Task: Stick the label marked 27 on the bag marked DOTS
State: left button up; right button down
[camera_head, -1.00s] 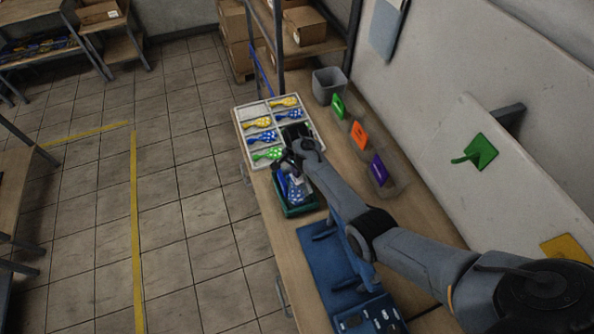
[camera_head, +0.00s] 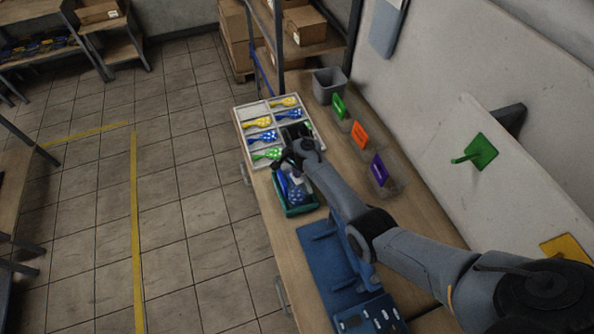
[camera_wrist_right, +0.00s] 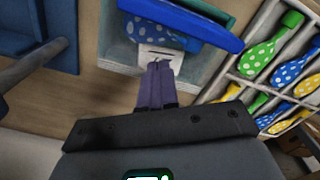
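My right gripper (camera_head: 294,178) is over this tray. In the right wrist view its two fingers (camera_wrist_right: 158,65) are together on the lower edge of a small white label (camera_wrist_right: 146,52), which lies over or just above the bag's clear part; I cannot tell if they touch. The print on label and bag is too small to read. My left gripper is not in view.
Clear bins with green, orange (camera_head: 360,135) and purple (camera_head: 378,170) cards line the wall beside a grey bin (camera_head: 329,86). A blue fixture (camera_head: 325,262) lies in front.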

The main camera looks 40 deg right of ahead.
dwell(0.4)
jog(key=shift+f, duration=0.4)
dwell(0.4)
jog(key=shift+f+b, duration=0.5)
jog(key=shift+b, duration=0.05)
dwell(0.8)
jog(key=shift+f, duration=0.1)
dwell(0.5)
jog(key=shift+p, duration=0.3)
notch_tip(320, 180, up, 4)
jog(key=p, duration=0.4)
jog(key=shift+r, duration=0.2)
jog(key=shift+r+p, duration=1.4)
jog(key=shift+p, duration=0.3)
